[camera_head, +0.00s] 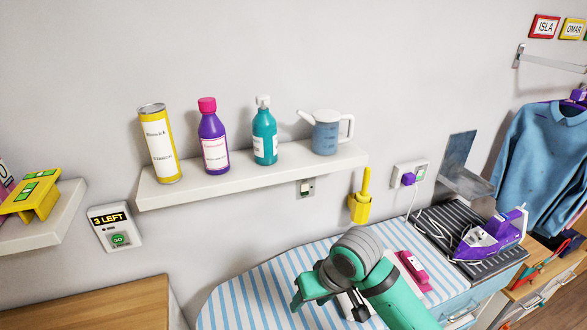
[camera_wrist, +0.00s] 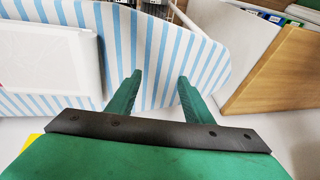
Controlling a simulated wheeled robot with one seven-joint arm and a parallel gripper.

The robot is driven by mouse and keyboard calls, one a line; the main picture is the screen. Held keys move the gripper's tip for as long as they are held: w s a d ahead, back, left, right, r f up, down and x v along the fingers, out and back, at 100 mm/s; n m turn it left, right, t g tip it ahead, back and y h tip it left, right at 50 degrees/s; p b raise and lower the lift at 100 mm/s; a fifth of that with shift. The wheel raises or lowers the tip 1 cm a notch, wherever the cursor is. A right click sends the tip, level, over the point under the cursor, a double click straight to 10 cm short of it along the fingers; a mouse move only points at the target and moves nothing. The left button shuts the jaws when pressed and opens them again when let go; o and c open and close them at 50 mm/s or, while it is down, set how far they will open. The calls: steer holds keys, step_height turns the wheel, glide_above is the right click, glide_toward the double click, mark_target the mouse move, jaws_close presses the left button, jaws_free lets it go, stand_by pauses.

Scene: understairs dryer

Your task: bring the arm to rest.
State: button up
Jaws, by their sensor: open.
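My gripper (camera_wrist: 160,88) shows in the wrist view with its two green fingers apart and nothing between them. Behind the fingers is a blue-and-white striped ironing board (camera_wrist: 145,45). In the head view my green and grey arm reaches in from the bottom over the striped board (camera_head: 262,292); the fingertips are hard to make out there. I cannot tell how far the fingers are from the board.
A wall shelf (camera_head: 250,172) holds a yellow can (camera_head: 159,145), a purple bottle (camera_head: 213,138), a teal bottle (camera_head: 264,135) and a jug (camera_head: 326,132). A purple iron (camera_head: 490,235) stands on a dark ribbed rest (camera_head: 450,226). A wooden surface (camera_head: 95,307) is at lower left.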

steer(key=w+a+r+m+t+y, duration=0.25)
steer(key=a+t+y, duration=0.2)
steer(key=a, duration=0.55)
steer(key=w+a+r+m+t+y, duration=0.1)
steer(key=w+a+r+t+y, duration=0.3)
steer(key=a, duration=0.7)
steer(key=s+d+f+m+t+h, duration=0.3)
steer(key=s+d+f+h, duration=0.15)
steer(key=s+f, duration=0.45)
steer(key=s+d+f+m+t+h, duration=0.2)
steer(key=s+d+f+m+h, duration=0.2)
steer(key=s+f+h, duration=0.35)
steer(key=s+d+n, duration=0.3)
steer(key=s+d, duration=0.1)
steer(key=s, duration=0.7)
steer(key=s+d+f+n, duration=0.1)
steer(key=s+d+n, duration=0.2)
steer(key=s, duration=0.8)
steer(key=shift+s+d+n, duration=0.35)
steer(key=shift+s+d, duration=0.05)
steer(key=shift+d, duration=0.45)
